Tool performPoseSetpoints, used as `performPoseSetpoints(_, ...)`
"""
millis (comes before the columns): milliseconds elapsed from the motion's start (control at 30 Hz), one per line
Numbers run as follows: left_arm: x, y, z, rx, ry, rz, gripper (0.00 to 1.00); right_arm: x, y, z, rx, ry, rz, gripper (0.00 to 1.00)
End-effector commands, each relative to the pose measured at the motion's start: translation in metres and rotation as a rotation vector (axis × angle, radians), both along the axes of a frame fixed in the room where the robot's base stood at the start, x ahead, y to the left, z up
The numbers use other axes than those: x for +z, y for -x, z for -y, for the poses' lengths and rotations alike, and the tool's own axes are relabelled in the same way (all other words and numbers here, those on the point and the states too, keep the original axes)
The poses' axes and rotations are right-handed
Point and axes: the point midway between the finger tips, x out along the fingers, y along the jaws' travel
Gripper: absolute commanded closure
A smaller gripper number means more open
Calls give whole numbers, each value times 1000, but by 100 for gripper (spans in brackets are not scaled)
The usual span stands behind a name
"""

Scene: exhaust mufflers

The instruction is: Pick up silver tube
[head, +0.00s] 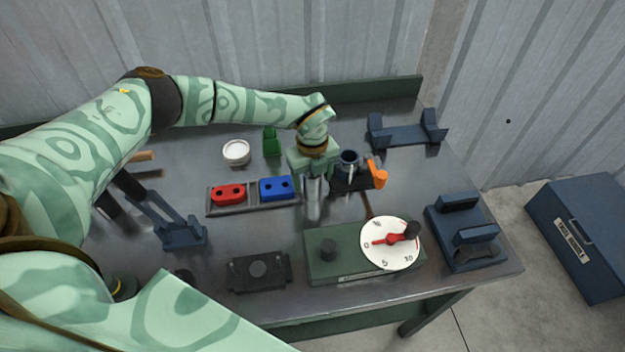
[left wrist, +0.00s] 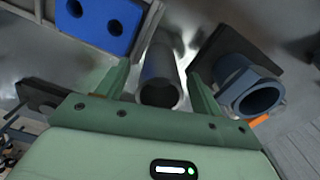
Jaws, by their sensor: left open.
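The silver tube (left wrist: 159,74) stands between the two fingers of my left gripper (left wrist: 163,82) in the left wrist view, its open round end facing the camera. The gripper is open, with a finger on each side of the tube. I cannot tell whether either finger touches it. In the head view my left gripper (head: 315,178) points down over the middle of the bench, and the tube (head: 313,203) shows below it, partly hidden. My right gripper is not in view.
A dark holder with a blue-grey collar (left wrist: 250,92) stands close to the right, an orange clamp (head: 377,174) beside it. A tray with red (head: 229,194) and blue (head: 277,187) blocks lies left. A dial gauge box (head: 330,268) sits in front. Dark cradles (head: 405,132) stand behind right.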

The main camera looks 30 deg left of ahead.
Motion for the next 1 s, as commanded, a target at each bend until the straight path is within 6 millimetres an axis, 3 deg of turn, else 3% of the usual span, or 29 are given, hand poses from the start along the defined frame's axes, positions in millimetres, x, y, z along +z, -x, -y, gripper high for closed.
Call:
performPoseSetpoints(233,-3,0,0,0,0,0,33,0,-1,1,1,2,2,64)
performPoseSetpoints(400,-2,0,0,0,0,0,77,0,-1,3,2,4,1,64)
performPoseSetpoints(767,1,-1,0,0,0,1,77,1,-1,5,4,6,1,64)
performPoseSetpoints(1000,34,-1,-1,0,-1,4,77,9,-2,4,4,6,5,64)
